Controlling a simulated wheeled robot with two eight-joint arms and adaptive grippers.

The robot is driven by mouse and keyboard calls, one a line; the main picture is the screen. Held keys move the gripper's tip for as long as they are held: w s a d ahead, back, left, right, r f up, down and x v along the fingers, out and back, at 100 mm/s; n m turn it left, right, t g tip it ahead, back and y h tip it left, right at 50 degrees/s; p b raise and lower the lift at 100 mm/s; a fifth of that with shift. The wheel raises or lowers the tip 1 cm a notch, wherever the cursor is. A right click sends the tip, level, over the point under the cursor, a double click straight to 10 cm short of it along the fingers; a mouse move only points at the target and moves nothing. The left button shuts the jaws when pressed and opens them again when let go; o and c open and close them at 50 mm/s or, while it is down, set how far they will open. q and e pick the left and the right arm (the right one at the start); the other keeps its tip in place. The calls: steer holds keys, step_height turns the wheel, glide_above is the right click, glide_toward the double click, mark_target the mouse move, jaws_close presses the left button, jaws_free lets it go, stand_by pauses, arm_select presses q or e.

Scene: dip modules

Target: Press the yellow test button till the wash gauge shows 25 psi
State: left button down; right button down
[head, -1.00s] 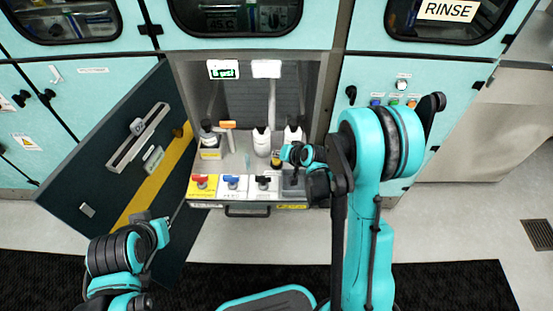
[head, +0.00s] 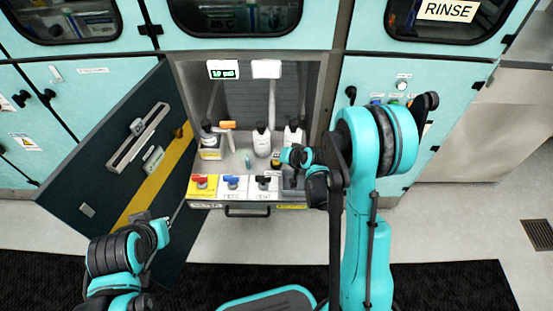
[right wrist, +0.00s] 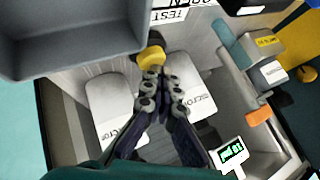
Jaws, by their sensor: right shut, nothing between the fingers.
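The yellow test button (right wrist: 151,57) is round and sits by a "TEST" label in the right wrist view. In the head view it shows small (head: 276,162) at the right of the bay's shelf. My right gripper (right wrist: 161,74) is shut and empty, its fingertips at the button's edge; I cannot tell whether they press it. In the head view the right gripper (head: 284,156) is just above the button. The gauge display (head: 223,69) has green digits ending in psi, too small to read surely; it also shows in the right wrist view (right wrist: 234,153). My left gripper (head: 160,228) is low at left, its fingers unclear.
White bottles (head: 261,140) stand on the shelf close behind the button. Red, blue and black valve handles (head: 232,182) line the shelf's front. A grey tray (right wrist: 70,45) is beside my right gripper. An open dark door (head: 115,165) hangs at left.

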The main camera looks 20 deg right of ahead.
stand_by(0.4)
steer(key=shift+r+p, duration=0.7)
steer(key=shift+r, duration=0.3)
step_height(320, 180, up, 5)
steer(key=p, duration=0.3)
steer(key=shift+p, duration=0.3)
stand_by(0.3)
